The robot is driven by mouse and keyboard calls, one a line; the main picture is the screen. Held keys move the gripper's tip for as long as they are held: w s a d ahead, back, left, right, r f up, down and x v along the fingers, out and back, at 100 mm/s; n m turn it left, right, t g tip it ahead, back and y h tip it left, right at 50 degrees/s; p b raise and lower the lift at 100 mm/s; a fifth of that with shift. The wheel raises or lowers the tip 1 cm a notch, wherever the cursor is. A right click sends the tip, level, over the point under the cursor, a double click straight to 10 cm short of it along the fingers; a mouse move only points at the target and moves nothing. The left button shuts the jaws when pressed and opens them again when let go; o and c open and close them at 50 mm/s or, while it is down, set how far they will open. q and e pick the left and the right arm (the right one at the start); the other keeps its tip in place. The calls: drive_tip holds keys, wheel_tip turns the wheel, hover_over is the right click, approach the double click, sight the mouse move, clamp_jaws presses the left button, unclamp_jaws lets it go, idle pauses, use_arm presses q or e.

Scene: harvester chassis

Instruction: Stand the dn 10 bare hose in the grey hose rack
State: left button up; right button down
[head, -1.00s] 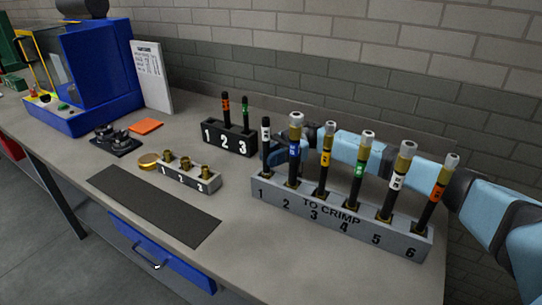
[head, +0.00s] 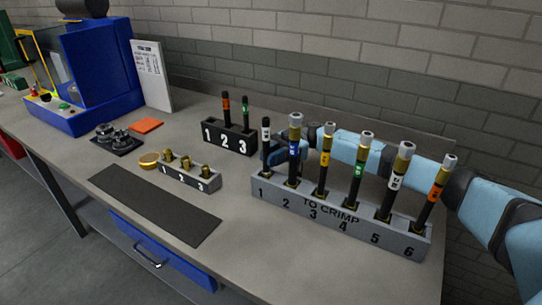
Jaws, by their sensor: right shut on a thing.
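The bare hose (head: 265,150) is black with a white band near its top and no metal fitting. It stands upright at slot 1 of the grey hose rack (head: 335,222), marked TO CRIMP. Its lower end is at the slot; how deep it sits I cannot tell. My right gripper (head: 272,156) comes from behind the rack and is shut on this hose; its fingers are partly hidden by the hose in slot 2. My left gripper is not in view.
Several hoses with metal ends (head: 358,172) fill slots 2 to 6, close to my right arm. A black rack (head: 230,141) holds an orange-banded and a green-banded hose. A small fittings block (head: 190,182) and dark mat (head: 150,205) lie left. A brick wall stands behind.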

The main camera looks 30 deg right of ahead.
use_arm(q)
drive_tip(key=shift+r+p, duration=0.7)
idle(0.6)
use_arm(e)
drive_tip(key=shift+f, duration=0.2)
idle(0.3)
drive_tip(key=c, duration=1)
unclamp_jaws()
drive_tip(key=shift+s, duration=0.1)
drive_tip(key=shift+d, duration=0.35)
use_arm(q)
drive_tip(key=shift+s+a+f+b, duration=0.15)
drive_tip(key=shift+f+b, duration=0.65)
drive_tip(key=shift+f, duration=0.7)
use_arm(e)
drive_tip(key=shift+r+v, duration=0.2)
drive_tip(key=shift+v, duration=6.35)
